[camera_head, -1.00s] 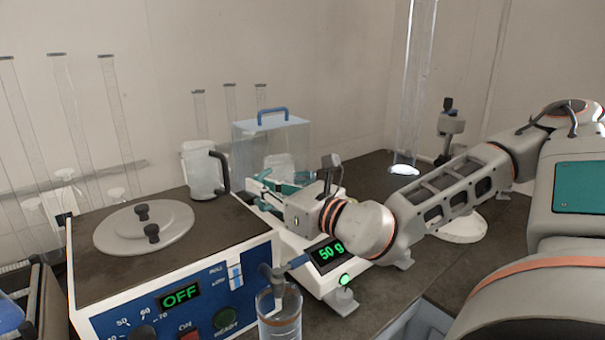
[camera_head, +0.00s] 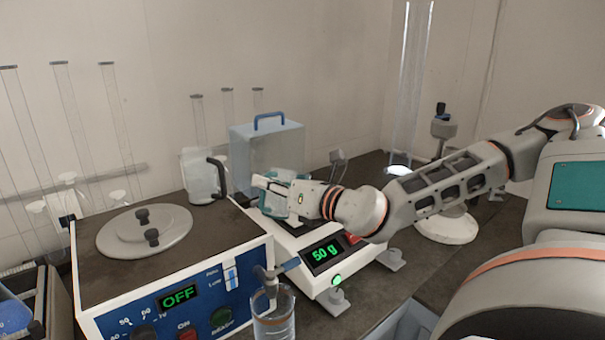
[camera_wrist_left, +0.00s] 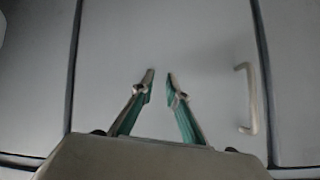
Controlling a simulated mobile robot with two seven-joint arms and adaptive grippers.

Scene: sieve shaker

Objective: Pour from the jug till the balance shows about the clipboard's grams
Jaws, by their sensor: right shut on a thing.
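A clear jug (camera_head: 197,178) with a dark handle stands upright at the back, left of the boxy clear cover with a blue handle (camera_head: 268,150). The white balance (camera_head: 352,265) stands right of the control box and its green display (camera_head: 324,253) reads 50 g. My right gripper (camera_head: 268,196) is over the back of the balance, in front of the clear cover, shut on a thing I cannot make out. My left gripper (camera_wrist_left: 160,74) shows only in the left wrist view, empty, fingers slightly apart, before a grey door. I see no clipboard.
A control box (camera_head: 180,285) showing OFF, with a round lid (camera_head: 145,231), fills the front left. A clear beaker (camera_head: 273,318) stands below a spout at the front. Tall glass tubes line the wall. A white round-based stand (camera_head: 446,229) is at the right.

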